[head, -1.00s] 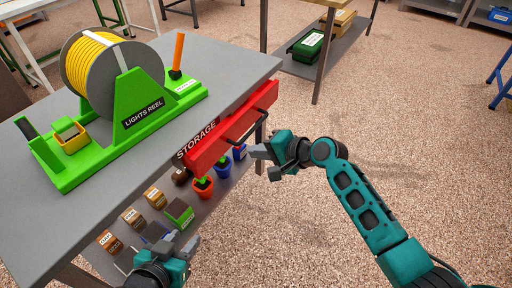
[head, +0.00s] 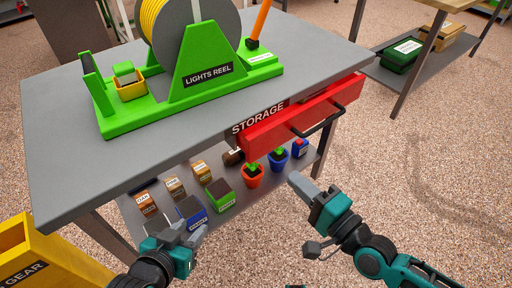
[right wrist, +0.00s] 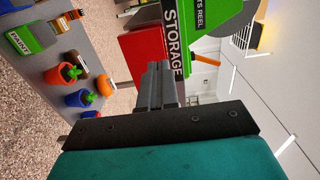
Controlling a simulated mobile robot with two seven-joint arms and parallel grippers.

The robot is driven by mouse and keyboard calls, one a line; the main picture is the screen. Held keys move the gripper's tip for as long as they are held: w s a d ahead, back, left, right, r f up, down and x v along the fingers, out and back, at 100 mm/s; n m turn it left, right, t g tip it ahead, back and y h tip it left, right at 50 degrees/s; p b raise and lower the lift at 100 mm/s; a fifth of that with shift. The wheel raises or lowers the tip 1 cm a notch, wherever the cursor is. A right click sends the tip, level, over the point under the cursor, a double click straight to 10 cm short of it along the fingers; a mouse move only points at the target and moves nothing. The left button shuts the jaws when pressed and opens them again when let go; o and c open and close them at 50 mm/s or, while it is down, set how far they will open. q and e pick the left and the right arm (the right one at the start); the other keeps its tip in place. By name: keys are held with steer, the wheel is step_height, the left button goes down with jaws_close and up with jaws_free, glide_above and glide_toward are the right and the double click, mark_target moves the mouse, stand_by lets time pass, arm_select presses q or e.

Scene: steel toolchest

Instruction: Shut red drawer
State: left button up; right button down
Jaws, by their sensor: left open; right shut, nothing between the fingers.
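The red drawer (head: 305,115) sits under the grey tabletop, beside a STORAGE label (head: 258,119), and stands out from the table's front edge. Its dark bar handle (head: 320,125) is on the front face. In the right wrist view the red drawer (right wrist: 145,55) shows beyond the fingers. My right gripper (head: 296,182) is shut and empty, below and in front of the drawer, apart from it. Its fingers also show in the right wrist view (right wrist: 158,85). My left gripper (head: 198,235) is open and empty, low in front of the lower shelf.
The table (head: 60,120) carries a green lights reel stand (head: 200,85). Several pots and small boxes stand on the lower shelf (head: 240,203). A yellow gear bin (head: 45,255) is at lower left. The floor to the right is open.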

mark_target(253, 140)
arm_select(q)
steer(key=shift+d+f+b, duration=0.25)
steer(key=shift+f+b, duration=0.35)
steer(key=shift+b, duration=0.3)
arm_select(e)
steer(key=x, duration=1.2)
steer(key=shift+w+a, duration=0.25)
steer(key=shift+w, duration=0.1)
steer(key=shift+b+x, duration=0.4)
steer(key=shift+x, duration=0.6)
steer(key=shift+w+a, duration=0.15)
arm_select(q)
steer(key=shift+d, duration=0.1)
